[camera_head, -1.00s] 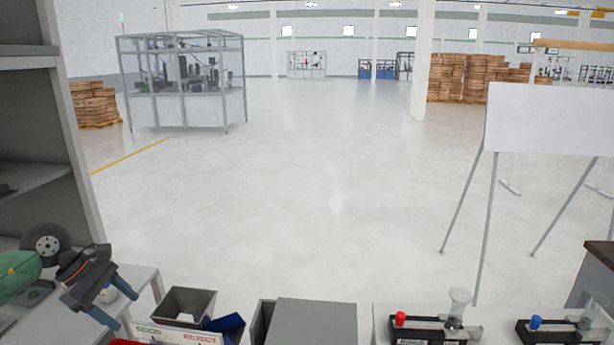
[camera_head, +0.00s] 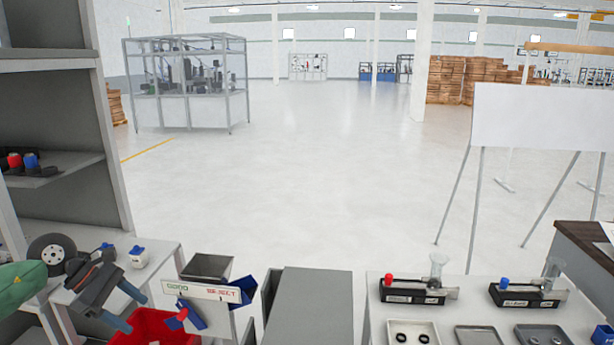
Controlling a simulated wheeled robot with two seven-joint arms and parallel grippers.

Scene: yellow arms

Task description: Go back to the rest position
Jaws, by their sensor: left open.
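My left gripper (camera_head: 128,308) is at the lower left of the head view, on a dark wrist with two blue fingers set apart. It is open, with nothing between the fingers. Part of my green left arm (camera_head: 22,285) shows at the left edge. My right arm and right gripper are not in view.
The left table holds a black wheel (camera_head: 52,254) and a small white item with a blue top (camera_head: 138,256). A good/reject sorter (camera_head: 205,291) stands beside a grey box (camera_head: 310,305). Fixtures and trays (camera_head: 482,336) fill the right table.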

